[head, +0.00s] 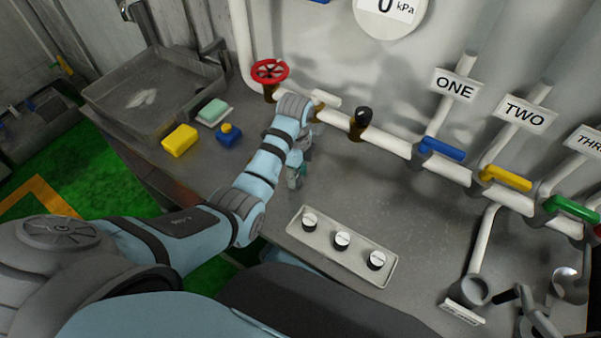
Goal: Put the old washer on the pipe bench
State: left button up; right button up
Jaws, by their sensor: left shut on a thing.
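My left gripper (297,175) points down, low over the grey pipe bench (400,205), in front of the white pipe. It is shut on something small. The old washer cannot be made out; the thing between the fingers is too small and hidden to identify.
A tray (293,228) with three white-topped black knobs lies in front of the gripper. A red wheel valve (270,71) and a black-knobbed valve (361,120) are on the pipe behind. A yellow sponge (180,141) and blue bottle (229,135) stand left.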

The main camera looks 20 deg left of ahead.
pick_arm(q)
jog(key=shift+f, duration=0.25)
jog(key=o, duration=1)
jog(key=shift+o, duration=0.2)
